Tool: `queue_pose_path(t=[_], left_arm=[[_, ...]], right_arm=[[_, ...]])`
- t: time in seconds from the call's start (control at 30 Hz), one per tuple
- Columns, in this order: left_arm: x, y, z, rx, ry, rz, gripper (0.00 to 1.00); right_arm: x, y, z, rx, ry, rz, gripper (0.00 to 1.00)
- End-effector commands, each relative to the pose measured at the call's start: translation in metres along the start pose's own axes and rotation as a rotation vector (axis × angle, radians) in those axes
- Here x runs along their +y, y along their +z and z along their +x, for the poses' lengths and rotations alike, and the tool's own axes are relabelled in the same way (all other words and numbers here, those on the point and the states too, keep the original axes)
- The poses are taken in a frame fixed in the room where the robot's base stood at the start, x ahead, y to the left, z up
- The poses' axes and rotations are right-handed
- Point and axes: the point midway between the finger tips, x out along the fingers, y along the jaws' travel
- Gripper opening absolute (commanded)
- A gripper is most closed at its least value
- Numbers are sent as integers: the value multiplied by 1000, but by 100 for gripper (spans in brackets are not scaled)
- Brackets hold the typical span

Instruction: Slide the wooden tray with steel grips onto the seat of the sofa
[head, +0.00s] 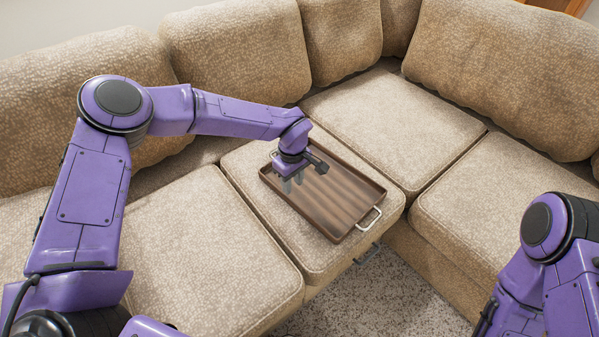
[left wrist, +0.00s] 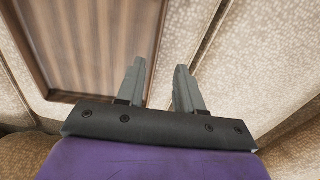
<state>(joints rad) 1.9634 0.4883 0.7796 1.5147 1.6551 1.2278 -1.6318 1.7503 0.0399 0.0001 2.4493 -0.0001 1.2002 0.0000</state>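The brown wooden tray (head: 335,205) lies on the sofa seat (head: 235,165), on the cushion just left of the corner. One steel grip (head: 370,218) is at its near right end, at the cushion's front edge. The far grip is mostly behind my left gripper. My left gripper (head: 292,184) points down at the tray's far left end. Its fingers are apart with nothing held. In the left wrist view they (left wrist: 159,85) show beside the tray's rim, with the tray (left wrist: 90,45) to the left. Contact with the tray cannot be told. My right gripper is out of view.
Back cushions (head: 235,50) stand behind the seat. The sofa turns a corner to the right, with more bare seat cushions (head: 505,195). The left seat cushion (head: 200,255) is bare. Speckled carpet (head: 370,300) shows in front. My right arm is at the lower right.

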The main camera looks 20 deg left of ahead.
Motion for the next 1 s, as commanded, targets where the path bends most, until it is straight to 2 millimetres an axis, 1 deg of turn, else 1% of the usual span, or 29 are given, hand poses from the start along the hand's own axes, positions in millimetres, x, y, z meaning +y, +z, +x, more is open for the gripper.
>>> queue_pose_path(t=[0.07,0.13,0.4,0.5,0.6,0.7,0.97,1.0], left_arm=[[3,0,1,-18,9,0,36],[3,-1,9,-22,8,-3,36],[0,-3,68,-19,3,-10,36],[0,-3,86,-18,4,-9,36],[1,-2,97,-18,6,-8,36],[1,-2,103,-18,5,-8,36],[2,-1,104,-17,6,-6,36],[2,-1,104,-17,6,-6,23]], right_arm=[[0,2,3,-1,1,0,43],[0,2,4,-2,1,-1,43],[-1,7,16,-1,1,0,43],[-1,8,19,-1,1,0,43],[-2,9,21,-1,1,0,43],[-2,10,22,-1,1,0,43],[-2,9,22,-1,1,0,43],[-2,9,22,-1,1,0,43]])
